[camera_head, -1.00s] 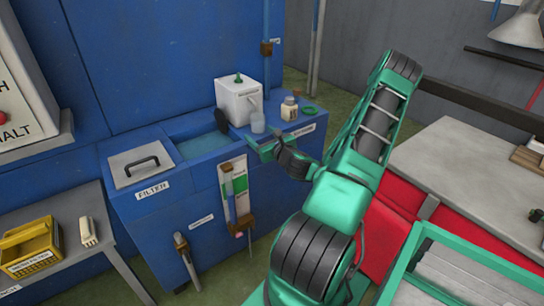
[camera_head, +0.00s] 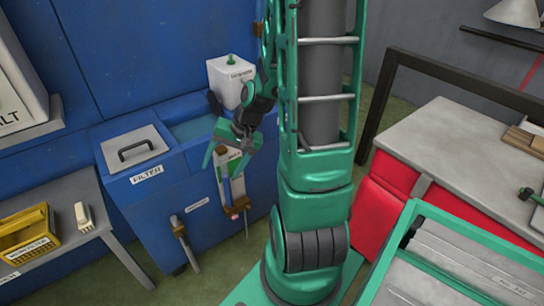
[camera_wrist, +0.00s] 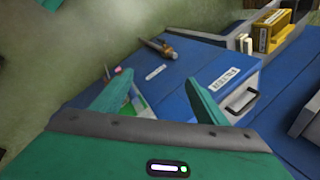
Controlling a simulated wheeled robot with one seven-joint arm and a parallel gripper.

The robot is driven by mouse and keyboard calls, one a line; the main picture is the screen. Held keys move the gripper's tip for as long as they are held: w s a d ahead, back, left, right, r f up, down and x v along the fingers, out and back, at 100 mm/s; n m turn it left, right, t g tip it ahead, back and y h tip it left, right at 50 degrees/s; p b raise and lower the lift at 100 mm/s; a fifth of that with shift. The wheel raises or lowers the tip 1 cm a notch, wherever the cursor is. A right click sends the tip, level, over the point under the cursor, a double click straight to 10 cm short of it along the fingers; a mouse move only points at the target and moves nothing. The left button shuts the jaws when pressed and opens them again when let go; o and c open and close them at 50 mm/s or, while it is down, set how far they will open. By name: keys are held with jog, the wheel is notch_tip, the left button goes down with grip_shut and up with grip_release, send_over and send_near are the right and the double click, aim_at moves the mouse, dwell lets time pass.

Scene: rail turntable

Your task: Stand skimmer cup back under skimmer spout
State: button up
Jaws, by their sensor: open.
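The skimmer cup is not visible now; the place by the white box where a small clear cup showed earlier is behind my arm. The spout cannot be made out. The white box (camera_head: 228,80) with a green knob stands on the back of the blue tank (camera_head: 160,195), its right side covered by my arm. My gripper (camera_head: 220,168) is open and empty in front of the tank, near the gauge panel on its front face. The wrist view shows both green fingers (camera_wrist: 161,76) spread apart, with the blue tank beyond and no cup between them.
A grey lid (camera_head: 133,146) with a black handle covers the tank's left part. A side table on the left holds a yellow box (camera_head: 26,232) and a small pale object (camera_head: 83,215). A grey-topped red bench (camera_head: 450,150) and a green-framed tray (camera_head: 455,260) are at right.

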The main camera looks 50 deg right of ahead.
jog(key=s+r+n+g+h, duration=0.1)
jog(key=s+r+n+g, duration=0.1)
jog(key=s+r, duration=0.4)
jog(key=s+d+r+n+g+h, duration=0.1)
jog(key=s+r, duration=0.5)
jog(key=s, duration=0.6)
jog(key=shift+s+d+r+n+g+h, duration=0.15)
jog(key=shift+s+r+n+g+h, duration=0.2)
jog(key=shift+g+h, duration=0.2)
